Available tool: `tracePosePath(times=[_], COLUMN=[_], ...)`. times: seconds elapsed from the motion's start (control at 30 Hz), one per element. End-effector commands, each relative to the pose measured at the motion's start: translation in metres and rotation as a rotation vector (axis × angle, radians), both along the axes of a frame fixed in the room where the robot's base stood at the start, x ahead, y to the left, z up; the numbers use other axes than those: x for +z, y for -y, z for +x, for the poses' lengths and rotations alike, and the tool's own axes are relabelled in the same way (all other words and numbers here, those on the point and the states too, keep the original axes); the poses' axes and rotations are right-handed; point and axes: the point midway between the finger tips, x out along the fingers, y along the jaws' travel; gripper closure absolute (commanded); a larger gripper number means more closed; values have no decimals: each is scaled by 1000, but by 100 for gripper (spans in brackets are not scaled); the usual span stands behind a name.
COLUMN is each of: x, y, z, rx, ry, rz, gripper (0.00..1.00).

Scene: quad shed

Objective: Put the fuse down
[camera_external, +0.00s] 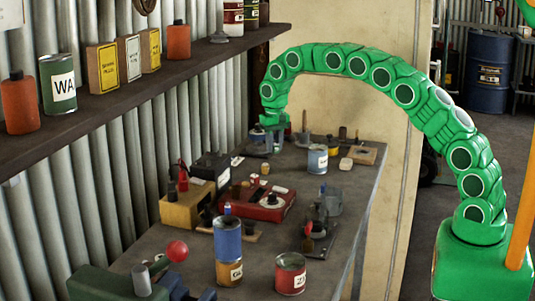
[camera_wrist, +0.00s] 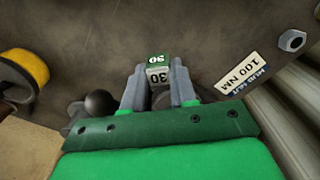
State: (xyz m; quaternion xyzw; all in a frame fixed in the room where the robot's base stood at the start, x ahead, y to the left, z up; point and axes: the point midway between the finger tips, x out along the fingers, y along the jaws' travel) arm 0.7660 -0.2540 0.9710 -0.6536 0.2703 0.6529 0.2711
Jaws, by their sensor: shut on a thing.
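In the external view my gripper (camera_external: 275,138) points down over the far end of the workbench (camera_external: 345,200), near the corrugated wall. The fuse cannot be made out there. I cannot tell whether it touches the bench top.
In the wrist view a label reading 100 NM (camera_wrist: 245,74) and a hex nut (camera_wrist: 291,41) lie at right, a yellow-topped round thing (camera_wrist: 24,75) at left. A grey-blue can (camera_external: 317,159), a red box (camera_external: 262,203) and stacked cans (camera_external: 228,240) stand on the bench. A shelf (camera_external: 130,85) overhangs it.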

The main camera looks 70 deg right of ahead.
Motion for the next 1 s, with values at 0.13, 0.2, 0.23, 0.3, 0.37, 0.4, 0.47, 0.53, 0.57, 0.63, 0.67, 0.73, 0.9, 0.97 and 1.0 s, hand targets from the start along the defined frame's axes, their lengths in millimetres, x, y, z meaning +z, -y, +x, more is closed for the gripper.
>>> tracePosePath(times=[0.13,0.2,0.23,0.3,0.37,0.4,0.47,0.53,0.57,0.63,0.67,0.73,0.9,0.97,1.0], x=[-6,-14,-18,-26,-32,-35,-36,-36,-36,-35,-36,-37,-37,-37,-37], y=[1,2,2,1,1,1,1,1,1,1,1,1,1,1,1], z=[4,4,4,4,4,4,4,4,4,4,4,4,4,4,4], rx=[0,0,0,0,-1,-1,-1,-1,0,0,0,0,0,0,0], ry=[-1,-1,0,-1,-2,-2,-1,0,0,0,0,0,-1,-1,1], rz=[1,0,0,1,2,2,1,1,1,1,1,1,1,1,1], gripper=[100,100,100,100,100,100,100,100,100,100,100,100,54,47,47])
